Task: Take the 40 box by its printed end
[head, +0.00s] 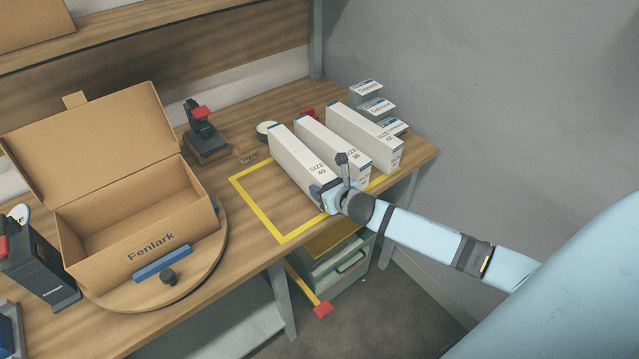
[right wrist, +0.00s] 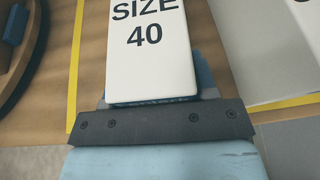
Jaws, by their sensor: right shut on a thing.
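The size 40 box (head: 298,163) is long and white and lies on the table inside the yellow outline, leftmost of three such boxes. Its printed "SIZE 40" top also fills the upper middle of the right wrist view (right wrist: 150,55). My right gripper (head: 328,197) is at the near, printed end of this box. It is shut on that end, with a finger showing at each side in the right wrist view (right wrist: 158,92). The far end of the box is out of the right wrist view. My left gripper does not show.
The size 38 box (head: 330,143) and another white box (head: 360,132) stand just to the right. An open Fenlark carton (head: 130,215) sits on a round wooden turntable (head: 213,262) at left. A black stand with a red top (head: 203,130) is behind. Drawers (head: 340,265) are below the table edge.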

